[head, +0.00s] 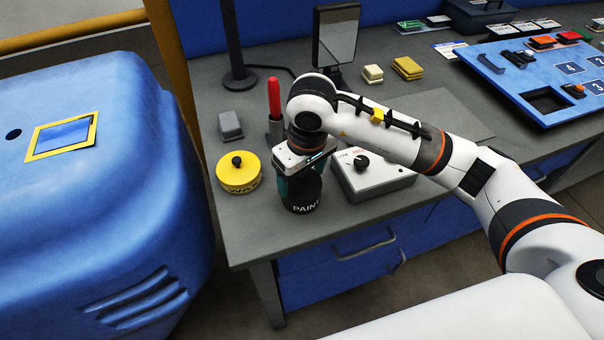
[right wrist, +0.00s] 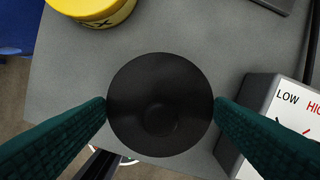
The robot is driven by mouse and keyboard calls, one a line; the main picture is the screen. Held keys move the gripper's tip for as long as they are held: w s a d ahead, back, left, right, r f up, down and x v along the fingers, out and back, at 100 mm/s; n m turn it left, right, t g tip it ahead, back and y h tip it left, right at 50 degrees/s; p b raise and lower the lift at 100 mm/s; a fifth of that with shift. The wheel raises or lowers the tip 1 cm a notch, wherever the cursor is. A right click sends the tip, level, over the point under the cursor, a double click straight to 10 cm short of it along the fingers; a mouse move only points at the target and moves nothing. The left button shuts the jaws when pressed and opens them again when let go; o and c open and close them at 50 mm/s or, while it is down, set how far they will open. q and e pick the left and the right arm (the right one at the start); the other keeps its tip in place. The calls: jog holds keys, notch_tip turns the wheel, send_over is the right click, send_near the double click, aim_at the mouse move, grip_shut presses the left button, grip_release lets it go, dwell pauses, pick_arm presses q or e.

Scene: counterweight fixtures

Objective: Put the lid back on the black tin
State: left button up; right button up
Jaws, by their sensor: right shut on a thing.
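In the right wrist view, the tin's round black top (right wrist: 160,85) fills the gap between the fingers (right wrist: 160,108). A fainter small circle shows near its middle. I cannot tell whether this is a lid or the open inside, or whether the tin touches the table. No separate black lid can be made out. My left gripper is not in view.
A yellow tin (head: 239,178) with a black knob stands left of the black tin. A white box with a dial (head: 374,180) is close on the right. A red tapered thing (head: 274,98) stands behind.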

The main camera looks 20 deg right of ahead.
dwell(0.4)
jog(key=o, duration=1)
jog(key=shift+r+p, duration=1.15)
jog(key=shift+r, duration=2.35)
grip_shut()
jog(key=shift+f, duration=0.15)
jog(key=shift+f+b, duration=2.05)
jog(key=shift+b, duration=0.5)
